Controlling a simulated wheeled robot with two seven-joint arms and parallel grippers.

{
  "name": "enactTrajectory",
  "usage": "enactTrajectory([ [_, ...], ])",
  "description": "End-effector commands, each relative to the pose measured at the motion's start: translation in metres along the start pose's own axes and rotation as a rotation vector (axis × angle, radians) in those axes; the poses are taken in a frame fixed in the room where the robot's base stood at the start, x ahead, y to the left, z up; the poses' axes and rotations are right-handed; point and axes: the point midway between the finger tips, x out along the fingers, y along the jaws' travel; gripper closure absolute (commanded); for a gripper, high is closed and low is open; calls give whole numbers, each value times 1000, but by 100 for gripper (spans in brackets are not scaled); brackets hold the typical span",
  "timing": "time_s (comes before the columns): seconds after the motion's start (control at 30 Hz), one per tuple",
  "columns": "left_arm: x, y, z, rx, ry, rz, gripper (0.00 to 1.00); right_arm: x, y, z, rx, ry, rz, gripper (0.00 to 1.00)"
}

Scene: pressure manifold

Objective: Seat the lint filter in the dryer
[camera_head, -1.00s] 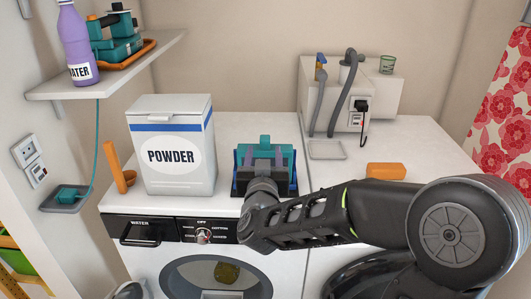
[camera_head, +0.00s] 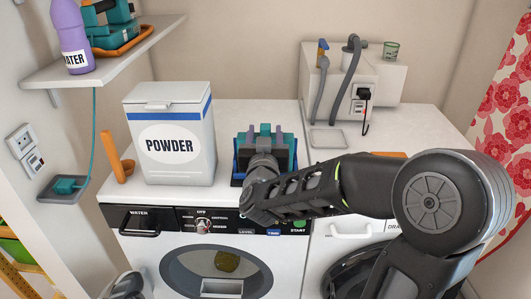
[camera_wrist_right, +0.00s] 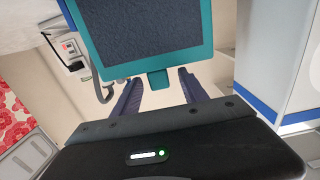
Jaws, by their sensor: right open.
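The lint filter (camera_head: 265,134), with a teal frame, stands in a dark blue holder (camera_head: 239,165) on top of the left machine. In the right wrist view its dark mesh panel (camera_wrist_right: 145,22) fills the top, with a small teal tab below. My right gripper (camera_head: 264,147) is directly in front of the filter. Its two blue-purple fingers are apart, one on each side of the tab in the wrist view; contact cannot be told. The wrist hides the filter's lower part in the head view.
A white POWDER box (camera_head: 171,134) stands close left of the filter. An orange upright holder (camera_head: 115,158) is beyond it. A grey tray (camera_head: 328,138) and a white box with hoses (camera_head: 352,82) are behind right. My right arm crosses the right machine's front.

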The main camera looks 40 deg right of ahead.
Motion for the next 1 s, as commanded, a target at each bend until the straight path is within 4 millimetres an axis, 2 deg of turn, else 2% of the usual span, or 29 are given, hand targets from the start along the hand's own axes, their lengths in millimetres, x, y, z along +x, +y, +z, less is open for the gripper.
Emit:
enactTrajectory([
  [0.17, -1, 0, 0, 0, 0, 0, 64, 3, 0, 0, 0, 0, 1, 49],
  [0.53, -6, 2, 0, 0, 0, 0, 64, 49, 1, 0, 0, 0, 1, 49],
  [1.0, -6, 2, 0, 0, 0, 0, 64, 52, 1, 0, 0, 0, 0, 49],
])
